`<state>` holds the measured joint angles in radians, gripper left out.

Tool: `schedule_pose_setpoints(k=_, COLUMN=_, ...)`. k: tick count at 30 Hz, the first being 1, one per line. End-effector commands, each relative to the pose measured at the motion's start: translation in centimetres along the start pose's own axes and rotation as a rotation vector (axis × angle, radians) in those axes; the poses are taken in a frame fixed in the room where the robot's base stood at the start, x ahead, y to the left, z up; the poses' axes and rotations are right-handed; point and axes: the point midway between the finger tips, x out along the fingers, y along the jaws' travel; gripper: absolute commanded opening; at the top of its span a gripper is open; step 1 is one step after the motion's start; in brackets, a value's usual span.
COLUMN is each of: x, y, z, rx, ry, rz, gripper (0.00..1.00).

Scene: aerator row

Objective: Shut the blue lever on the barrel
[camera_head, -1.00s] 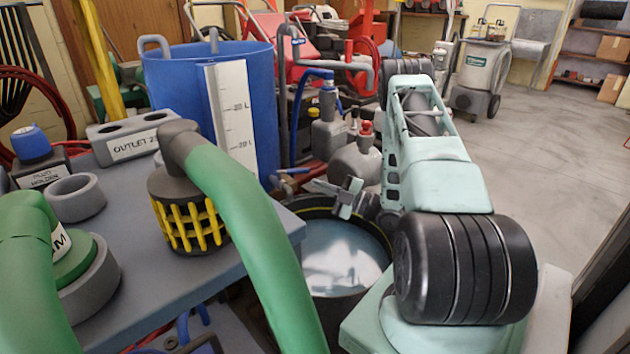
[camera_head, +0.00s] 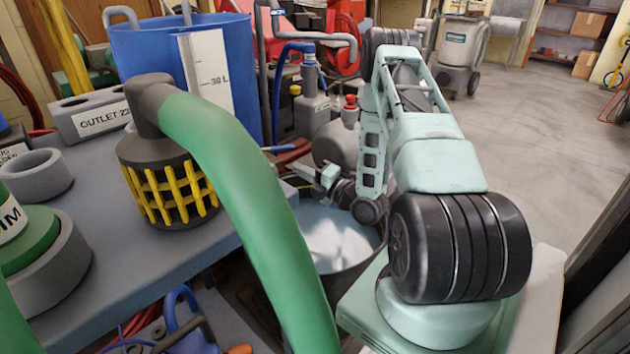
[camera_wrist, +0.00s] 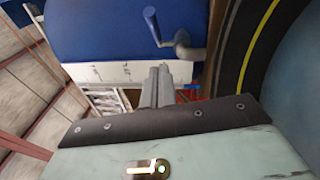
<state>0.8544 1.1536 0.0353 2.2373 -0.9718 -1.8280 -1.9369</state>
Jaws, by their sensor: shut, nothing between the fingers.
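The blue barrel (camera_head: 240,80), with a white scale strip (camera_head: 208,80), stands at the back left in the head view. A small blue lever (camera_head: 280,148) sticks out low at its right side. In the wrist view the lever (camera_wrist: 152,25) joins a grey fitting in front of the blue barrel wall (camera_wrist: 95,30). My gripper (camera_head: 304,167) points left in the head view, just right of and below the lever, apparently apart from it. In the wrist view my gripper (camera_wrist: 155,80) is shut and empty, with its fingertips below the lever. The barrel's lower part is hidden by the table and hose.
A tub of water (camera_head: 335,235) lies under my gripper. A thick green hose (camera_head: 245,190) with a yellow-caged strainer (camera_head: 170,190) crosses the left foreground over a grey table (camera_head: 95,225). Grey bottles (camera_head: 312,110) stand behind my arm. Open floor (camera_head: 540,140) is at right.

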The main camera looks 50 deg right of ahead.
Motion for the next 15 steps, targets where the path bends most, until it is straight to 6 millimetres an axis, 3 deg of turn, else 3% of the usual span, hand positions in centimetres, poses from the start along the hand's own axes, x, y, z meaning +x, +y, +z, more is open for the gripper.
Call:
schedule_pose_setpoints(k=5, x=3.5, y=-0.1, z=0.1, rx=-0.003, ry=0.001, rz=0.004, gripper=0.00)
schedule_pose_setpoints(k=9, x=4.8, y=-0.1, z=1.8, rx=-0.003, ry=-0.001, rz=0.003, gripper=0.00)
schedule_pose_setpoints(k=15, x=5.8, y=0.0, z=2.7, rx=0.000, ry=-0.001, rz=0.001, gripper=0.00)
